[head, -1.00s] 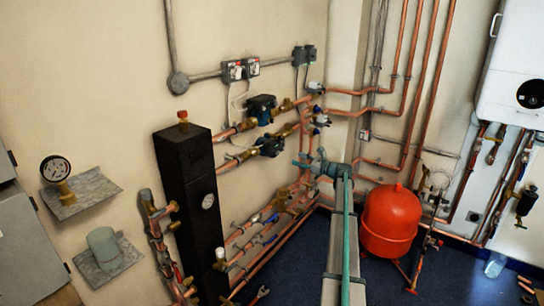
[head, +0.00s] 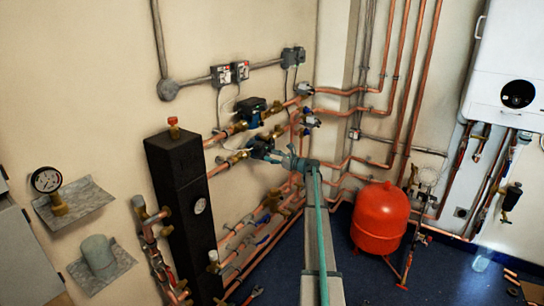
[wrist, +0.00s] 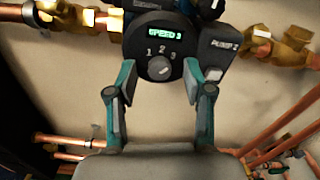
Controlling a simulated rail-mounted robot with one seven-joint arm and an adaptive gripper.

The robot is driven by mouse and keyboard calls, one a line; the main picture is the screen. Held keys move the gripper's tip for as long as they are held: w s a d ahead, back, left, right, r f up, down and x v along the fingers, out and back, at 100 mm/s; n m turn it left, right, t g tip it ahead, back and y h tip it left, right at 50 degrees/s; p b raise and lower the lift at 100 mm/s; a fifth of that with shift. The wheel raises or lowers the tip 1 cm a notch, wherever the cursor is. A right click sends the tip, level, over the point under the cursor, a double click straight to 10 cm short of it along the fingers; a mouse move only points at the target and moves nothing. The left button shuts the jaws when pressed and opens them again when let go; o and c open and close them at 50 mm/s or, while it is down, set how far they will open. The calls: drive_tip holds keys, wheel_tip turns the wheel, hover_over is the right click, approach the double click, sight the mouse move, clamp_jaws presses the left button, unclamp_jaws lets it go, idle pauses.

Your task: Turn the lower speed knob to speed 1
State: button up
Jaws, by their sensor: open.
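The lower pump (head: 261,146) is a dark unit on the lower of two copper lines; in the head view my gripper partly covers it. In the wrist view its label reads PUMP 2 (wrist: 225,45) and its green display (wrist: 164,32) reads SPEED 3. The round grey speed knob (wrist: 159,68) sits below the numbers 1, 2 and 3, with 1 on the left. My gripper (wrist: 160,78) is open, one teal finger on each side of the knob. The fingers look apart from the knob; their depth to its face is unclear.
The upper pump (head: 250,112) is just above, on a parallel line. Brass fittings (wrist: 279,45) flank the lower pump. Copper pipes (wrist: 285,125) run below right of the gripper. A black column (head: 180,205) stands left, a red tank (head: 381,215) right.

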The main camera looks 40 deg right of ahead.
clamp_jaws()
idle(0.3)
drive_tip(key=shift+f+b, duration=0.15)
drive_tip(key=shift+b, duration=0.25)
drive_tip(key=n+b, duration=1.8)
drive_tip(key=b, duration=0.6)
drive_tip(key=shift+a+b, duration=0.1)
drive_tip(key=shift+b, duration=0.3)
